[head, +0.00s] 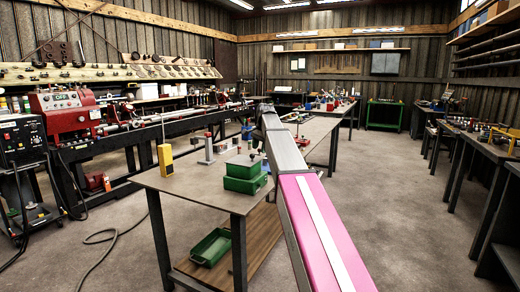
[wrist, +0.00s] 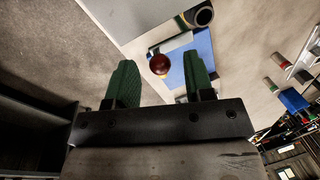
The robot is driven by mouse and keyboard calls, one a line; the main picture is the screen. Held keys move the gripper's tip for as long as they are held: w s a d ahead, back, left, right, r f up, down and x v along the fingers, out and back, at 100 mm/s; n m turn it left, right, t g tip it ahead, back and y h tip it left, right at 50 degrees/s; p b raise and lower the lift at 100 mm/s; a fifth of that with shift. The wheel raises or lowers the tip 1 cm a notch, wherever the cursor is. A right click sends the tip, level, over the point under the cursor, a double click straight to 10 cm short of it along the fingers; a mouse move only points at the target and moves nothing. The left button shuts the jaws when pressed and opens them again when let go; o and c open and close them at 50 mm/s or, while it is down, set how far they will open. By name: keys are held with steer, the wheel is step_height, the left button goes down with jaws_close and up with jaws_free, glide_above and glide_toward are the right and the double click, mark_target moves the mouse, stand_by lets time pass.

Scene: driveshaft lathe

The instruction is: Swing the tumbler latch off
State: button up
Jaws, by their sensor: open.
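In the wrist view a dark red ball knob (wrist: 159,64) sits beside a pale bar and a blue plate (wrist: 204,47). They look like parts of the tumbler latch, but I cannot tell which way the latch is set. My gripper (wrist: 160,82) is open, with its two green fingers apart. The knob shows between the fingers, nearer the left one, beyond the tips, and nothing is visibly gripped. In the head view my arm hides my gripper, and a small blue part (head: 247,132) shows just left of the arm over the bench.
The near bench (head: 185,180) carries a green box (head: 243,184), a yellow instrument (head: 165,157) and a small upright post (head: 209,148). A green tray (head: 211,246) lies on its lower shelf. A red lathe headstock (head: 65,112) stands left. Floor right of my arm is clear.

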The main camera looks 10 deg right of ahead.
steer(key=shift+f, duration=0.2)
jaws_close()
steer(key=shift+w+n, duration=0.15)
steer(key=shift+n, duration=0.25)
jaws_free()
steer(key=shift+r, duration=0.1)
